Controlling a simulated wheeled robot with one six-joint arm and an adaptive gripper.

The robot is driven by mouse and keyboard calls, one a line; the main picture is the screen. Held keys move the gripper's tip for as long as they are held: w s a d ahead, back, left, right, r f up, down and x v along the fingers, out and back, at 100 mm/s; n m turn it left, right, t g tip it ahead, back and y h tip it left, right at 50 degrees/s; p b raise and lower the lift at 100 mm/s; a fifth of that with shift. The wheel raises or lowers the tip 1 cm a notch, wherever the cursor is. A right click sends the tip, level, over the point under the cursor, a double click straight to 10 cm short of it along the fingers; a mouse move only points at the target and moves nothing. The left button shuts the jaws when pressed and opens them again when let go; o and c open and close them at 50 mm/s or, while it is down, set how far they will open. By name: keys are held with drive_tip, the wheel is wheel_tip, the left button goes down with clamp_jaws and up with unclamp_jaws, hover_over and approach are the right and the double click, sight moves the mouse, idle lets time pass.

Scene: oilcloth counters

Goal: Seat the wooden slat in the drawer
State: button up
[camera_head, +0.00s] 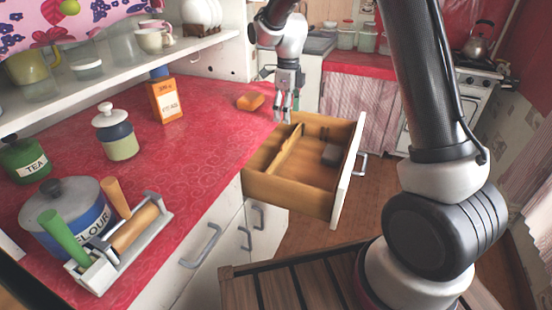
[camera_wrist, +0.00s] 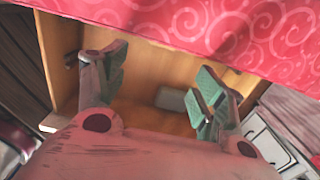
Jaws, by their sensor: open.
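The wooden drawer (camera_head: 290,197) is pulled out from under the red counter, its white front facing right. It also shows in the wrist view (camera_wrist: 150,62). A wooden slat (camera_head: 285,151) stands on edge inside it like a divider, towards its left side. I cannot tell whether its ends sit fully in place. My gripper (camera_head: 285,118) is above the drawer's back end near the counter edge, pointing down. In the wrist view its two green-padded fingers (camera_wrist: 162,68) are apart with nothing between them. I cannot pick out the slat in the wrist view.
A small grey block (camera_head: 330,155) lies in the drawer. The red counter (camera_head: 215,140) holds an orange sponge-like piece (camera_head: 250,101), an orange box (camera_head: 166,100), a white-lidded jar (camera_head: 118,137), a flour canister (camera_head: 75,208) and a rolling-pin rack (camera_head: 120,240). The counter edge overhangs beside the drawer.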

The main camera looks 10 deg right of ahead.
hover_over(285, 142)
wheel_tip(285, 142, down, 6)
wheel_tip(285, 142, down, 6)
drive_tip(key=shift+s+r, duration=0.1)
drive_tip(key=shift+r, duration=0.05)
drive_tip(key=c, duration=1.5)
